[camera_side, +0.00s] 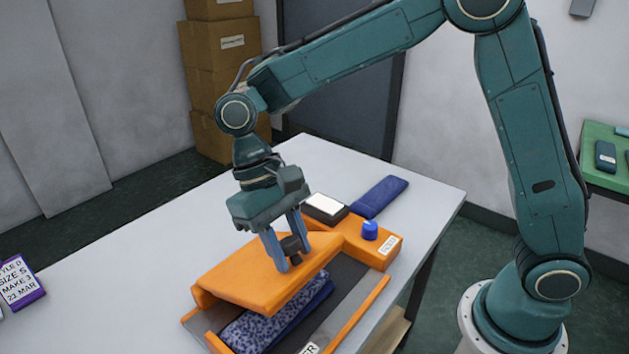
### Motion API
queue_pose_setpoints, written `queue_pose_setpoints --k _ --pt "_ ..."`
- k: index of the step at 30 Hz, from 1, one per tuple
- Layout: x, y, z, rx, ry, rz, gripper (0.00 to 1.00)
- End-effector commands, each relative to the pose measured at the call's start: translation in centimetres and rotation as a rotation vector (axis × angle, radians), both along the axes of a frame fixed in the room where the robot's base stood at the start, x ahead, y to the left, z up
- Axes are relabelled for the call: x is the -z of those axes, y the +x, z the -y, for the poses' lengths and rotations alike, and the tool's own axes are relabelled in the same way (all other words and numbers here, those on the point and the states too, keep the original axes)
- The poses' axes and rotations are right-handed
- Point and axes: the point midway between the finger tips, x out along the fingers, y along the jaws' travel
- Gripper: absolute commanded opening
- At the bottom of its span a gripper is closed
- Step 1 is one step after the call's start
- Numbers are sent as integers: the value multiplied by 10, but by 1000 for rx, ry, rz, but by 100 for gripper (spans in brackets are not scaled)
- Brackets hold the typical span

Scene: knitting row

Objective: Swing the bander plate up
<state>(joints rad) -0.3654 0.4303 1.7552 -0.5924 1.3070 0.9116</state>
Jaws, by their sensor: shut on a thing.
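The bander is an orange machine on the table, and its orange plate (255,274) is tilted, with its front edge raised above the bed. A dark knob (292,247) stands on the plate. My gripper (289,260) is shut on this knob, with one blue finger on each side. A patterned blue fabric piece (275,318) lies under the plate on the dark bed (340,283). Part of the fabric is hidden by the plate. A blue knob (370,230) sits on the orange end block (383,250) at the right.
A dark blue folded piece (380,197) and a dark box with a white top (325,207) lie behind the bander. A purple sign (20,283) stands at the left of the white table (130,260). Cardboard boxes (220,80) are stacked behind.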

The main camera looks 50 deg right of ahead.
Motion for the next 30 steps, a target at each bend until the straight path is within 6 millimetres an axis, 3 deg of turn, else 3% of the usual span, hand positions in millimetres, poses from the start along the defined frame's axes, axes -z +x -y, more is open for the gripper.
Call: queue_pose_setpoints --k 30 --pt "-23 26 0 2 2 4 18"
